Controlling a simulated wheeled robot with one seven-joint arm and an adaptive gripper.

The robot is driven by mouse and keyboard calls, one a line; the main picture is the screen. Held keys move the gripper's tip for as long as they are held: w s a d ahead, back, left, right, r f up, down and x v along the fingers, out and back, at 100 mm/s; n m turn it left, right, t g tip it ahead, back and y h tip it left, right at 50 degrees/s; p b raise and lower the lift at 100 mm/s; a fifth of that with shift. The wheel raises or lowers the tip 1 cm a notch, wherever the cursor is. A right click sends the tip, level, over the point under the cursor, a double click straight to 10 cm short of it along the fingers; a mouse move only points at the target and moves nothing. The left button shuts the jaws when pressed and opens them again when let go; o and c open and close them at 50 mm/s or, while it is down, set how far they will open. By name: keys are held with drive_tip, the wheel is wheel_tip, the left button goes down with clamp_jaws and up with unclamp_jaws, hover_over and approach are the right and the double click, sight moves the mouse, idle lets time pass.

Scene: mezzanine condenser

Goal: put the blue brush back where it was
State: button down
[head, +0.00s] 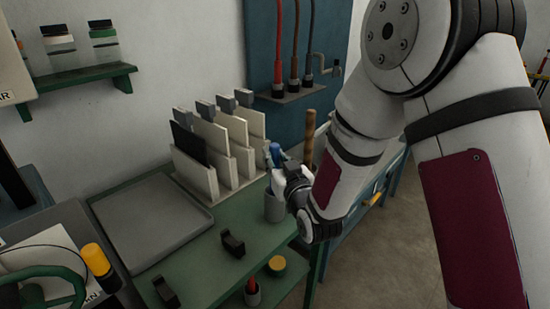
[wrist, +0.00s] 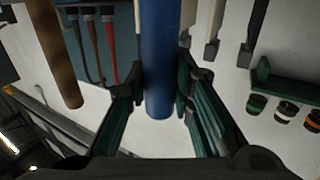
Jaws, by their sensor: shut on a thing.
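The blue brush (head: 275,154) shows its blue top above a grey cup (head: 274,208) on the green bench in the head view. In the wrist view its blue handle (wrist: 159,60) runs down between the two fingers. My gripper (wrist: 160,88) is shut on this handle, with a green-padded finger on each side. In the head view my gripper (head: 283,170) is at the cup's mouth, partly hidden by my wrist. The brush's lower end is hidden, so I cannot tell whether it is inside the cup.
A rack of upright boards (head: 212,150) stands close left of the cup. A brown wooden handle (head: 309,128) rises just right of my gripper. A grey tray (head: 150,222), black holders (head: 233,243) and a small red-handled item (head: 252,288) occupy the bench. Hoses (head: 278,50) hang behind.

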drive_tip(key=c, duration=1.4)
unclamp_jaws()
drive_tip(key=shift+f, duration=0.15)
drive_tip(key=shift+s+r, duration=0.1)
drive_tip(key=shift+r, duration=0.1)
drive_tip(key=p+v, duration=0.4)
drive_tip(key=v, duration=0.8)
